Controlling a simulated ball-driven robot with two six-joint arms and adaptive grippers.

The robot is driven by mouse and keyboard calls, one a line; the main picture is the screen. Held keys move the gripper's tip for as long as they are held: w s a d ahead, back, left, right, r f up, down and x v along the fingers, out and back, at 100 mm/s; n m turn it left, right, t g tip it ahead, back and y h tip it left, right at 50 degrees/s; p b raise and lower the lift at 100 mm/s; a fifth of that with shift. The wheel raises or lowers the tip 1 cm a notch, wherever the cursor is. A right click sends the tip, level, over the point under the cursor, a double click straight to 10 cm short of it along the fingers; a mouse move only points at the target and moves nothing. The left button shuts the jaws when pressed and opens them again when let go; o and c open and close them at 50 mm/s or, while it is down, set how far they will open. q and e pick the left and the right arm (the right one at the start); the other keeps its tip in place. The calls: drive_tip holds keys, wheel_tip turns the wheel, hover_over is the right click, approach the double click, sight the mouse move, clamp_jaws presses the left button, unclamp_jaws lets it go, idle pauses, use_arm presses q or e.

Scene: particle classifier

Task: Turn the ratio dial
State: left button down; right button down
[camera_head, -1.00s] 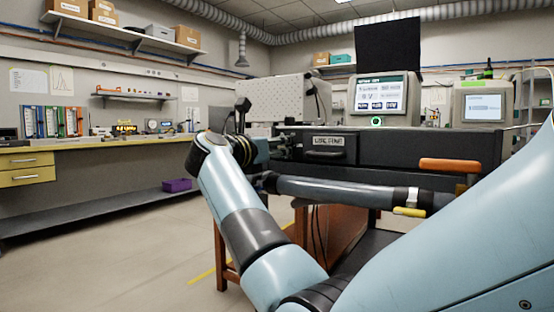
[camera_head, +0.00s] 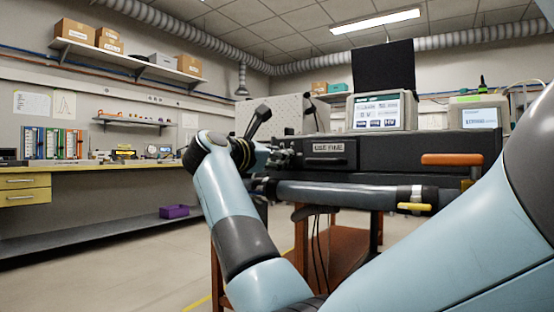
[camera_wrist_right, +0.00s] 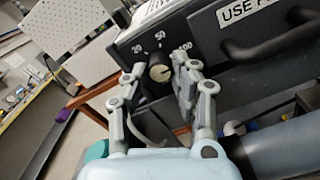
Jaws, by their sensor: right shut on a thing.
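The ratio dial (camera_wrist_right: 160,71) is a small dark knob with a pale face on the black front panel, seen in the right wrist view. The labels 20, 50 and 100 are printed in an arc above it. My right gripper (camera_wrist_right: 161,74) has its grey fingers on either side of the dial and is shut on it. I cannot clearly tell which label the dial points to. In the head view my right gripper (camera_head: 285,157) is small at the panel's left end, and the dial is hard to make out there. My left gripper is not in view.
A drawer labelled "USE FINE" (camera_head: 328,147) with a dark handle lies right of the dial. A tube (camera_head: 340,193) with a yellow lever (camera_head: 414,207) runs below it. An orange handle (camera_head: 452,159) is farther right. A screen unit (camera_head: 379,110) stands on top.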

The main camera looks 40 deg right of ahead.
drive_tip(key=shift+f, duration=0.15)
drive_tip(key=c, duration=1.3)
unclamp_jaws()
drive_tip(key=shift+c, duration=0.2)
drive_tip(key=shift+a, duration=0.1)
drive_tip(key=v, duration=0.7)
drive_tip(key=shift+a, duration=0.2)
